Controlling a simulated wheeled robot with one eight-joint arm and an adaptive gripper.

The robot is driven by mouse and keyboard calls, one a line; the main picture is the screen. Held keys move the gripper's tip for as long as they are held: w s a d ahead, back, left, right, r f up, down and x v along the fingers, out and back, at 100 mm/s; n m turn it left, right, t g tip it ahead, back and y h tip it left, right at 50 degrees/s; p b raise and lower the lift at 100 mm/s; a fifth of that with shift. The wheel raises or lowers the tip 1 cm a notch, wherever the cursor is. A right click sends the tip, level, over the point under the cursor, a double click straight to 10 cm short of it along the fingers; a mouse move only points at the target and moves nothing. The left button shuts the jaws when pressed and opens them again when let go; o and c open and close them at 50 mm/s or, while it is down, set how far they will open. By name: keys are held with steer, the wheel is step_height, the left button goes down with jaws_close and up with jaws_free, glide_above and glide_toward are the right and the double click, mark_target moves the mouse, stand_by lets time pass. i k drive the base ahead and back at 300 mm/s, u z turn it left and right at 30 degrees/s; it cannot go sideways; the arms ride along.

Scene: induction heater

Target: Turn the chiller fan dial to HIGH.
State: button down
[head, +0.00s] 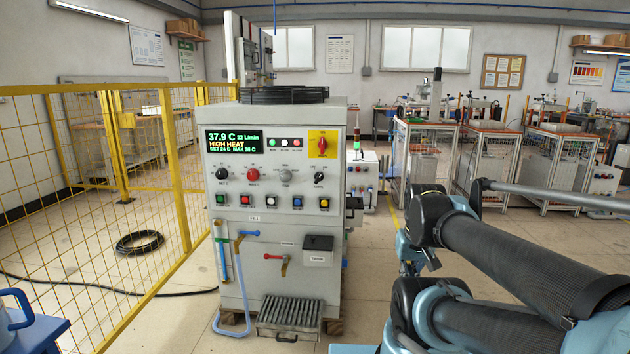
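The chiller (274,230) is a light grey cabinet standing in the middle of the head view, its front panel facing me. A row of dials crosses the panel: a black dial (222,174) at left, a red dial (253,174), a grey dial (286,175) and a smaller black dial (319,178) at right. Their labels are too small to read, so I cannot tell which is the fan dial or its setting. The display (234,141) reads 37.9 C, 12 L/min, HIGH HEAT, SET 24 C, MAX 38 C. My gripper is not in view; my arm links show at lower right.
Several coloured buttons (271,202) sit below the dials, and a red rotary switch (322,144) on yellow above. Valves and hoses (224,262) are lower down. A yellow mesh fence (140,190) stands left. A step-like grille (290,316) lies at the cabinet's foot.

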mark_target(285, 175)
steer(key=k, duration=1.2)
steer(key=z, duration=0.5)
steer(key=i, duration=2.1)
steer(key=u, duration=0.9)
steer(key=i, duration=0.65)
steer(key=u, duration=0.55)
